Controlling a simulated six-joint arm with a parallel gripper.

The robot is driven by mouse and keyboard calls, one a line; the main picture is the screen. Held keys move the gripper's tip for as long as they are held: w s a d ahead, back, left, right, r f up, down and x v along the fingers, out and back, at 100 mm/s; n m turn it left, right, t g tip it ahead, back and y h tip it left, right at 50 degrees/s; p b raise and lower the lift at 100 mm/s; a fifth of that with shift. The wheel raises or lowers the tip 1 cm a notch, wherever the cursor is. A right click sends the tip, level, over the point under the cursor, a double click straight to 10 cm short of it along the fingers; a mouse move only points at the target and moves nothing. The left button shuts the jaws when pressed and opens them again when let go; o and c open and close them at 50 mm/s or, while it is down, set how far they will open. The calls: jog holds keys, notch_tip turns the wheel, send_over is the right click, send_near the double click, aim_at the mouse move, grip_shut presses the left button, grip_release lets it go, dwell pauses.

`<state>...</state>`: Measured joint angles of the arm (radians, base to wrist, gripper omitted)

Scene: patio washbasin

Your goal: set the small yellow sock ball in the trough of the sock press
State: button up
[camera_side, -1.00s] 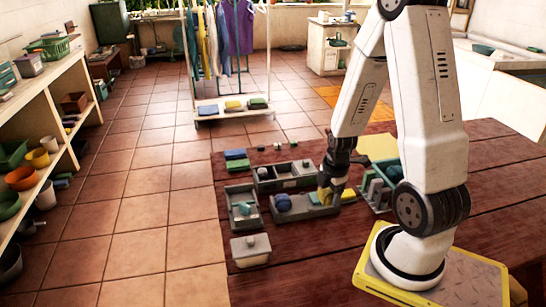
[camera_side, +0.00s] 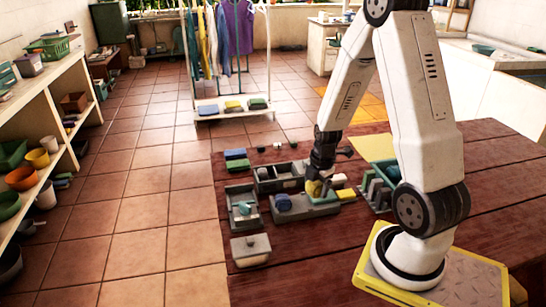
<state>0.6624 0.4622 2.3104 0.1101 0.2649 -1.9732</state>
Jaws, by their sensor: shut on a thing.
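My gripper (camera_side: 317,184) points down and is shut on the small yellow sock ball (camera_side: 314,189). The fingers partly cover the ball. The ball is over the right part of a long grey block (camera_side: 303,210), which looks like the sock press. I cannot tell whether the ball touches the trough, as the gripper hides it. A blue ball (camera_side: 283,202) sits at the left end of this grey block. A yellow block (camera_side: 345,195) lies at its right end.
A grey compartment box (camera_side: 268,187) stands just behind. A grey tray (camera_side: 243,220) and a lidded grey box (camera_side: 250,250) are at left. A green-grey rack (camera_side: 376,190) stands at right. Folded cloths (camera_side: 237,160) lie at the back left. The front table is clear.

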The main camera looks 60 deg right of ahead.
jog(key=w+d+f+n, duration=0.2)
jog(key=w+n, duration=0.5)
jog(key=w, duration=0.7)
jog(key=n+y, duration=0.1)
jog(key=n, duration=0.6)
send_over(241, 192)
jog(key=s+a, duration=0.3)
jog(key=shift+w+f, duration=0.15)
jog(key=shift+f, duration=0.45)
jog(key=shift+f, duration=0.2)
jog(key=shift+f, duration=5.05)
jog(key=o, duration=1.1)
jog(key=shift+c, duration=0.2)
